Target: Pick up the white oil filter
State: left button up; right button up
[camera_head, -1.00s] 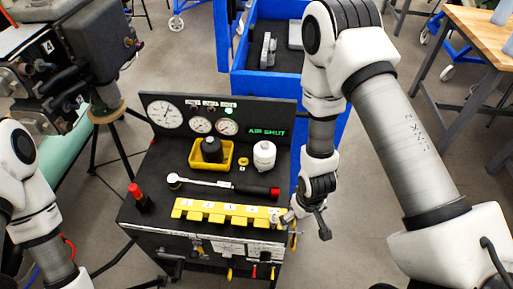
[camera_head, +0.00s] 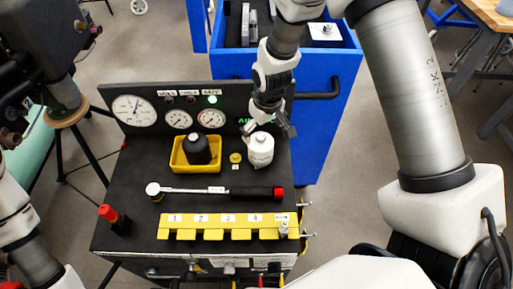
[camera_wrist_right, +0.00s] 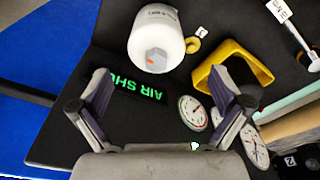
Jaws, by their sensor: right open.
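The white oil filter (camera_head: 261,152) stands upright on the black cart top, right of the yellow tray. It also shows at the upper middle of the right wrist view (camera_wrist_right: 155,30), with a grey hex end towards the camera. My right gripper (camera_head: 270,131) is at the filter's upper end, behind it as seen from the head. In the right wrist view the gripper's fingers (camera_wrist_right: 163,90) are spread wide and empty, and the filter lies beyond their tips. Whether a finger touches the filter cannot be told. My left arm shows at the left edge; its gripper is out of view.
A yellow tray (camera_head: 178,157) holds a black filter (camera_head: 197,150). A small yellow cap (camera_head: 235,158) lies between tray and white filter. A torque wrench (camera_head: 215,191) and yellow numbered rack (camera_head: 220,227) lie in front. The gauge panel (camera_head: 160,100) stands behind; a blue cabinet (camera_head: 335,80) is behind right.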

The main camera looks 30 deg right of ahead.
aim_at(261, 136)
jog(key=f, duration=0.2)
jog(key=w+f+p, duration=0.1)
jog(key=f, duration=0.1)
jog(key=f+p, duration=0.1)
jog(key=f, duration=0.2)
jog(key=shift+w+d+f, duration=0.1)
jog(key=shift+w+d, duration=0.1)
jog(key=shift+w, duration=0.15)
jog(key=shift+w+f, duration=0.1)
jog(key=shift+f, duration=0.1)
jog(key=shift+r, duration=0.1)
jog(key=c, duration=1.6)
jog(key=shift+o, duration=0.2)
jog(key=shift+r, duration=0.1)
jog(key=shift+r, duration=0.25)
notch_tip(261, 136, up, 9)
jog(key=shift+r+b, duration=0.1)
jog(key=shift+b, duration=0.7)
